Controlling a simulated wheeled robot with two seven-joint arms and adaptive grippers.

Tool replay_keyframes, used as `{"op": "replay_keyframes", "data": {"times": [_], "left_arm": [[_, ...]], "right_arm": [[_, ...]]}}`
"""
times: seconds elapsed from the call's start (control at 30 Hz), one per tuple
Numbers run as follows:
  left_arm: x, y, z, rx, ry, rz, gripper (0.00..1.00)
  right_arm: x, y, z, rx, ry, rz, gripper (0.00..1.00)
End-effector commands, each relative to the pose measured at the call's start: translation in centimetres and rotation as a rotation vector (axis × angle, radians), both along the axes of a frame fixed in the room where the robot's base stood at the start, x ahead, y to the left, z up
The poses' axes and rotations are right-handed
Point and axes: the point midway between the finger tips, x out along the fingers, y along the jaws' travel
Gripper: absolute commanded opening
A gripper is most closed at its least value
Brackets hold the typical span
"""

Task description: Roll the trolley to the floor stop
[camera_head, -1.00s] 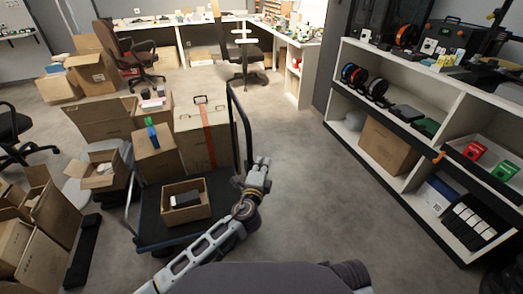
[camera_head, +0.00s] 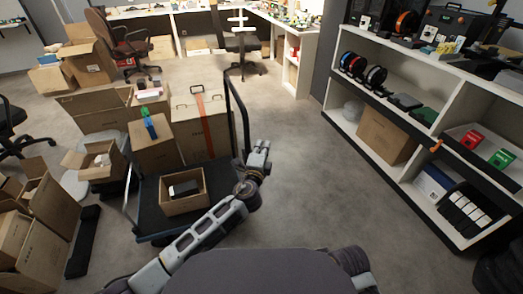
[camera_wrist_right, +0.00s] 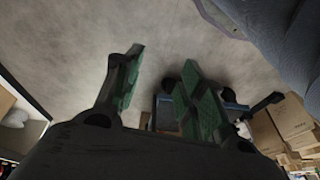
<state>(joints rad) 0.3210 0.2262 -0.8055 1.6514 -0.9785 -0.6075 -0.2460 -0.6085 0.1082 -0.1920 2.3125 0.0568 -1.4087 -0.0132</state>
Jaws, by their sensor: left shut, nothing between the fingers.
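The trolley has a dark deck (camera_head: 222,180) with a blue edge, and an upright black push handle (camera_head: 237,108) on its right side. It carries taped cartons and a small open box (camera_head: 184,193) holding a dark item. My left gripper (camera_head: 258,149) is shut and empty beside the lower right end of the handle; I cannot tell whether it touches. In the right wrist view my right gripper (camera_wrist_right: 162,62) has its green-padded fingers apart with bare floor between them. Blue-edged parts show behind one finger, perhaps the trolley. I cannot pick out the floor stop for certain.
Open cartons (camera_head: 48,209) crowd the floor left of the trolley, with a long dark strip (camera_head: 83,241) beside them. A white shelf unit (camera_head: 406,188) stands at right. Office chairs (camera_head: 238,45) are at the back. Grey floor is clear between trolley and shelf.

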Motion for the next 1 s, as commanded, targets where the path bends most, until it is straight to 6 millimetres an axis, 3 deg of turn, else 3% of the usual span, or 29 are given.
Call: {"op": "replay_keyframes", "data": {"times": [0.63, 0.87, 1.0], "left_arm": [[5.7, -1.3, -0.1, 0.001, -0.001, 0.0, 0.0], [7.1, -1.6, 0.0, -0.001, -0.001, 0.0, 0.0], [7.0, -0.7, 0.0, 0.001, 0.0, 0.001, 0.0]], "right_arm": [[0.2, 0.3, 1.9, 0.017, -0.04, 0.005, 0.4], [-0.1, 0.3, 2.4, 0.017, -0.043, 0.01, 0.4], [-0.4, 0.3, 2.5, 0.018, -0.041, 0.012, 0.4]]}}
